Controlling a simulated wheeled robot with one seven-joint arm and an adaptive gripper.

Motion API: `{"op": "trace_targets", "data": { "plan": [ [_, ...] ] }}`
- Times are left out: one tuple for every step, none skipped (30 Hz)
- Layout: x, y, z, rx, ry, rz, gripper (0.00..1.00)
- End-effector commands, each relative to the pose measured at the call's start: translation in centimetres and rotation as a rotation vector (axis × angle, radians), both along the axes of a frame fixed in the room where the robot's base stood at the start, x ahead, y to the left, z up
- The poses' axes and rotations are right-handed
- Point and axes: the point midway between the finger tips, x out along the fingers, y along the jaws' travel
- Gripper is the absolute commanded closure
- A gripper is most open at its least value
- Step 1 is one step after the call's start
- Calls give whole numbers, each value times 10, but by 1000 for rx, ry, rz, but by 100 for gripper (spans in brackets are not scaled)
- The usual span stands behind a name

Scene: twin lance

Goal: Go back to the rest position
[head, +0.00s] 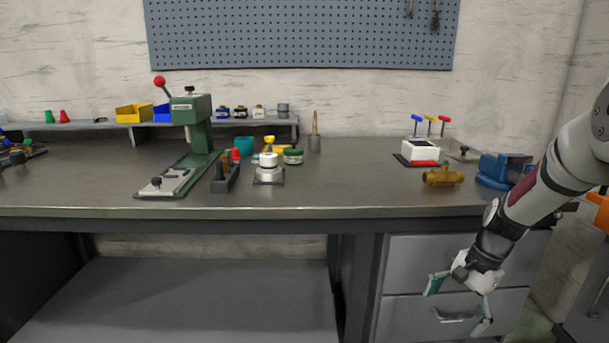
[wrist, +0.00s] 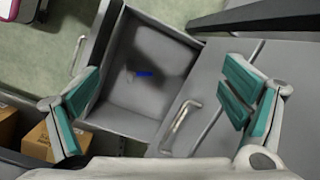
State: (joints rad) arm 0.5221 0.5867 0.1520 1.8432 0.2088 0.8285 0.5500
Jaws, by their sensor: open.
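My gripper (head: 458,305) hangs low at the right in the head view, in front of the grey drawers (head: 415,262) under the bench. Its two teal-padded fingers are spread wide with nothing between them. In the wrist view my gripper (wrist: 160,108) also shows open and empty. Beyond the fingers there is an open grey drawer-like compartment (wrist: 125,65) with a small blue item (wrist: 144,73) lying in it. A bar handle (wrist: 180,118) is on the grey front beside it.
The workbench (head: 330,185) is above my gripper. A blue vise (head: 500,170) and a brass fitting (head: 442,177) stand near its right end. A green press (head: 195,130) stands at the left. Cardboard boxes (wrist: 38,142) show at lower left in the wrist view.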

Motion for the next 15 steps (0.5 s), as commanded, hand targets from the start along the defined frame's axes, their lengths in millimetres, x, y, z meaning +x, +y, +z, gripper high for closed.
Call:
{"op": "trace_targets", "data": {
  "plan": [
    [-8, 11, 24, -19, -12, 53, 8],
    [-14, 18, 36, -27, -16, 85, 8],
    [-22, 25, 50, -38, -21, 124, 8],
    [-29, 32, 62, -47, -25, 156, 8],
    [-36, 38, 72, -55, -28, 184, 8],
    [-46, 46, 86, -65, -34, 225, 8],
    [-53, 51, 95, -73, -37, 253, 8],
    [-61, 57, 104, -81, -41, 283, 8],
    [-72, 64, 117, -92, -46, 320, 8],
    [-81, 70, 125, -100, -50, 349, 8],
    [-90, 75, 133, -106, -53, 376, 8],
    [-102, 82, 143, -115, -58, 414, 8],
    [-111, 87, 151, -123, -61, 441, 8],
    [-121, 91, 158, -130, -66, 469, 8],
    [-134, 98, 166, -139, -71, 505, 8]
  ]
}}
